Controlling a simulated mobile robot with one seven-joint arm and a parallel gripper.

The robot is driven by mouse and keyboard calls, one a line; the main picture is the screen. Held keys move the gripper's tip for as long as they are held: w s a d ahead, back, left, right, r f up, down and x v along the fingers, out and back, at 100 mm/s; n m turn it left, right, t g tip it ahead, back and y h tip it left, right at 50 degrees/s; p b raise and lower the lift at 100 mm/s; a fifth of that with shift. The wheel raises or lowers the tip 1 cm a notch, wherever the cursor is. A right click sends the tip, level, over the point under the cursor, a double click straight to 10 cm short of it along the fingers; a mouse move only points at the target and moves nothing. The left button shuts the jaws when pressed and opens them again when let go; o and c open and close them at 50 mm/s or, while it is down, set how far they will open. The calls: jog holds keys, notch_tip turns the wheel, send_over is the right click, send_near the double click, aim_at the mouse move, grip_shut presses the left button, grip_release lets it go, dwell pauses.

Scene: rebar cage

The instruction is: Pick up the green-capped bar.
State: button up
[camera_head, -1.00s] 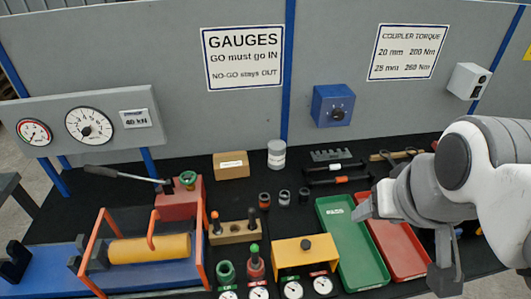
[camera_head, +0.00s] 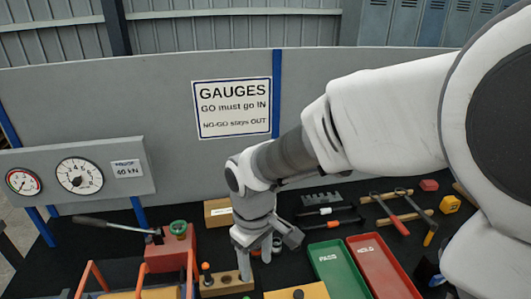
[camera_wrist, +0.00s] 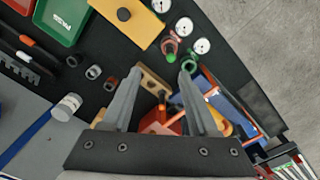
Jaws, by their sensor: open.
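The green-capped bar (camera_wrist: 173,57) shows in the wrist view as a green tip beside a red stand, just past my fingertips. It is out of the current head view. My gripper (camera_wrist: 160,72) is open and empty, its two fingers spread over a wooden block (camera_wrist: 152,82). In the head view my gripper (camera_head: 256,268) points down at the right end of that wooden block (camera_head: 228,284). An orange-capped bar (camera_head: 206,268) stands in the block's left end. My gripper hides the block's right end.
A green ring (camera_wrist: 188,66) stands close to the green-capped bar, with dial gauges (camera_wrist: 202,46) beyond. A yellow block (camera_wrist: 125,20) with a black knob and a green tray (camera_head: 338,268) lie nearby. A red jack (camera_head: 172,250) and orange frame stand left.

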aim_at(249, 298)
jog(key=shift+n, duration=0.5)
jog(key=f, duration=0.4)
jog(key=a+f, duration=0.1)
jog(key=f, duration=0.3)
jog(key=a+f, duration=0.1)
jog(key=f, duration=0.4)
jog(key=shift+s+b, duration=0.15)
jog(key=shift+b, duration=0.25)
jog(key=shift+s+a+f, duration=0.1)
jog(key=shift+a+f, duration=0.05)
jog(key=shift+f, duration=1.15)
jog(key=shift+s+a+f, duration=0.1)
jog(key=shift+a+f, duration=0.05)
jog(key=shift+f, duration=1.1)
grip_shut()
